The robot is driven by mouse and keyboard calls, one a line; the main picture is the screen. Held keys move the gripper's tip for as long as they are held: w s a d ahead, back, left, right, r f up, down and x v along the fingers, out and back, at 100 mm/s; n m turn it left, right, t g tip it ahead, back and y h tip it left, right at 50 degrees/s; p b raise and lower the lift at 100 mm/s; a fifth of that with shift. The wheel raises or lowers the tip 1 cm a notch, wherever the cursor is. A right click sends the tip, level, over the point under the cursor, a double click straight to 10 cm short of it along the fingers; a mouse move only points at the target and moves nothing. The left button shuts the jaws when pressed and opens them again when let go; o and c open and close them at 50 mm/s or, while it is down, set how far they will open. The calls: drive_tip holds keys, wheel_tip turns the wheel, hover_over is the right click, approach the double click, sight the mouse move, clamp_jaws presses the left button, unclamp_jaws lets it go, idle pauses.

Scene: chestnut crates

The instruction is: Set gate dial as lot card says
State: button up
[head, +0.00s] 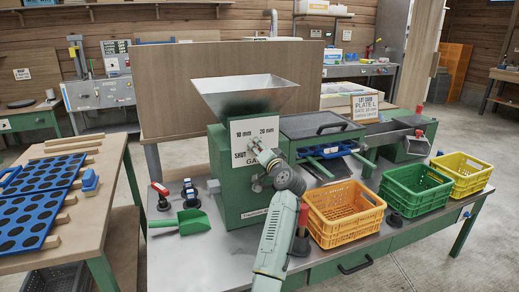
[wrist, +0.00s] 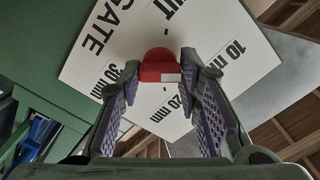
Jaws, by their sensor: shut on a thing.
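The gate dial plate (head: 252,130) is white, on the front of the green hopper machine, with marks SHUT, 10 mm and 20 mm. In the wrist view the plate (wrist: 225,40) also shows 30 mm and GATE. My gripper (head: 262,158) is at the plate. In the wrist view its fingers (wrist: 164,95) stand on both sides of the red dial knob (wrist: 158,62), shut on it. A pale patch shows on the knob's near face; I cannot tell surely which mark it points to. The lot card (head: 366,106) stands behind; its small last line seems to read gate 20 mm.
An orange crate (head: 345,230), a green crate (head: 400,208) and a yellow crate (head: 467,190) line the bench's right side. A green scoop (head: 183,223) lies left of the machine. Blue plates with dark round holes (head: 35,205) lie on the left table.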

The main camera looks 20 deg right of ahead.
drive_tip(key=shift+f, duration=0.1)
drive_tip(key=o, duration=1.1)
drive_tip(key=shift+o, duration=0.2)
drive_tip(key=s, duration=1.2)
drive_tip(key=shift+d, duration=0.2)
